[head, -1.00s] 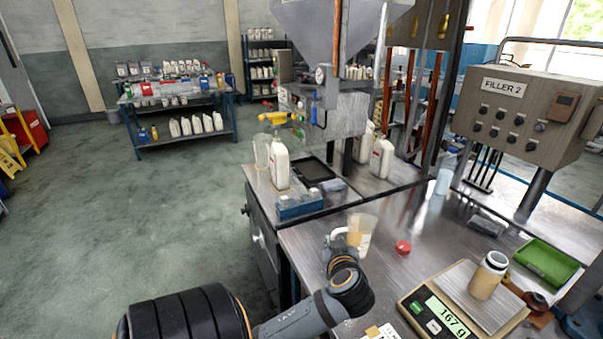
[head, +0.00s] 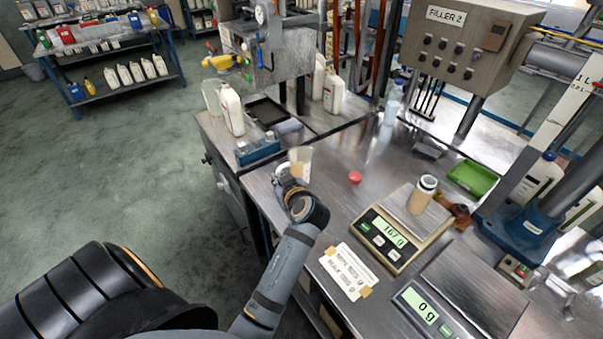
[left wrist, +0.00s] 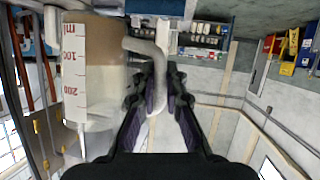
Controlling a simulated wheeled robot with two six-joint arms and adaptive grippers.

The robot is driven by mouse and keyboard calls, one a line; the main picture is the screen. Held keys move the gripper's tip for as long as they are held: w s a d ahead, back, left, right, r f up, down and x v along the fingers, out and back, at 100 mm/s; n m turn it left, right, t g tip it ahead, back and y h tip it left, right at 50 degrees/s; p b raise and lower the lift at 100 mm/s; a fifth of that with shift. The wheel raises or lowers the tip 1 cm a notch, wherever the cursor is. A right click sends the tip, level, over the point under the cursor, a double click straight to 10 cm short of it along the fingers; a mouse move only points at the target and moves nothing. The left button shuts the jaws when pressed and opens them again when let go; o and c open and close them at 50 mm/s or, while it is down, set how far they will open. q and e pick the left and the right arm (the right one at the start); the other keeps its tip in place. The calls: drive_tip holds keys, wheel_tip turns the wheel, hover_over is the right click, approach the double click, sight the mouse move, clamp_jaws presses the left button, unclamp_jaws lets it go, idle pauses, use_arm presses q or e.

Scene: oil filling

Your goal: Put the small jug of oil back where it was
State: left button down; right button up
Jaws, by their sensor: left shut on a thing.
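The small jug (head: 300,160) is a clear measuring jug with a pale handle and some amber-beige oil in it. It is upright near the left edge of the steel bench, left of a red cap (head: 355,178). My left gripper (head: 282,173) is shut on its handle. The left wrist view shows the jug (left wrist: 95,85) close up and upside down, with a red ml scale. There the fingers (left wrist: 158,80) close around the handle. I cannot tell whether the jug's base touches the bench. My right gripper is not in view.
A scale (head: 385,252) reading 167 g carries a small bottle (head: 422,194). A second scale (head: 425,308) reads 0 g. A paper label (head: 349,271) lies in front. Bench around the red cap is clear.

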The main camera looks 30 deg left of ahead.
use_arm(q)
drive_tip(key=shift+w+f, duration=0.1)
drive_tip(key=shift+w, duration=0.1)
drive_tip(key=w+a+f+b, duration=0.2)
drive_tip(key=w+f+b, duration=0.1)
drive_tip(key=w+a+f+b, duration=0.2)
drive_tip(key=w+f+b, duration=0.1)
drive_tip(key=w, duration=0.1)
drive_tip(key=w+a+f+b, duration=0.2)
drive_tip(key=w+f+b, duration=0.1)
drive_tip(key=w, duration=0.1)
drive_tip(key=shift+w+a+b, duration=0.1)
drive_tip(key=shift+a+b, duration=0.15)
drive_tip(key=shift+b, duration=0.05)
